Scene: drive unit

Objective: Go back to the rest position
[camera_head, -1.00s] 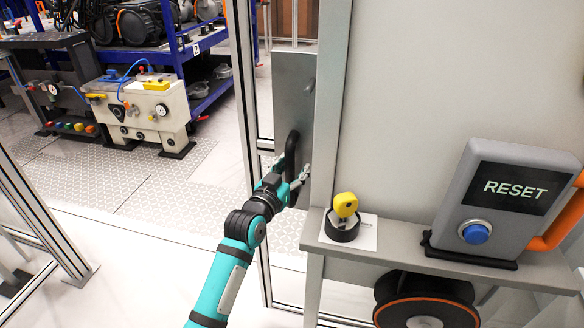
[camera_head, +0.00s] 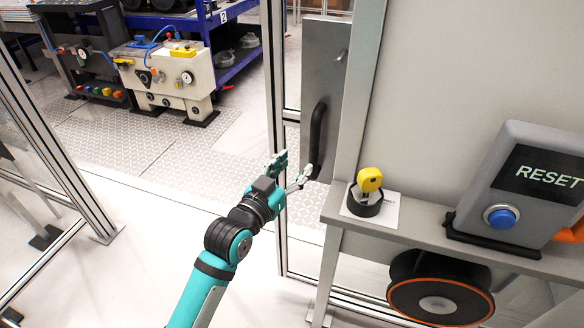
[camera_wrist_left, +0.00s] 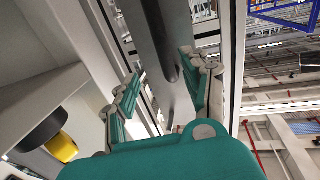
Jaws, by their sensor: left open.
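My left gripper (camera_head: 291,172) is open and empty, in front of the grey door panel (camera_head: 326,75). The black door handle (camera_head: 317,138) is just right of its fingertips in the head view, apart from them as far as I can tell. In the left wrist view the gripper (camera_wrist_left: 160,85) has its two teal-padded fingers spread wide. The dark handle (camera_wrist_left: 168,62) shows between and beyond them. My left arm reaches up from the bottom of the head view. My right gripper is not in view.
A shelf (camera_head: 415,222) at right carries a yellow key-like piece (camera_head: 369,180) in a black holder and a RESET box (camera_head: 525,185) with a blue button. A cable reel (camera_head: 440,290) hangs below. A grey-white machine (camera_head: 165,80) stands at back left.

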